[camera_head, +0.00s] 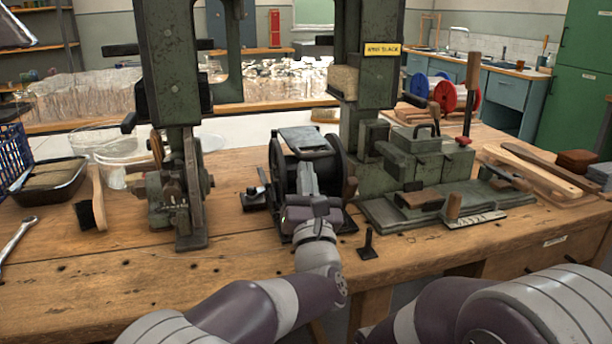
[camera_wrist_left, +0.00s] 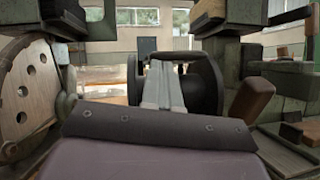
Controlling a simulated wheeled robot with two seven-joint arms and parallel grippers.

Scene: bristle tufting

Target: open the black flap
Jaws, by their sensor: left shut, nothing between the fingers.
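A black-sided drum unit (camera_head: 340,165) stands on the bench between the two green machine columns. A dark grey plate (camera_head: 305,140) lies over its top and looks like the flap; it appears down over the drum, but its hinge cannot be made out. My left gripper (camera_head: 306,167) is shut and empty, reaching in at the front of the drum just below the plate; contact cannot be told. In the left wrist view my closed fingers (camera_wrist_left: 164,85) point between the drum's black side discs (camera_wrist_left: 207,86). The plate is not clear there. My right gripper is out of view.
A green machine with a wheel (camera_head: 192,180) stands close left of the drum. A green base with boxes (camera_head: 410,160) and a wooden handle (camera_head: 350,187) are close on the right. A small black post (camera_head: 368,243) stands near the front edge. Bare bench lies at front left.

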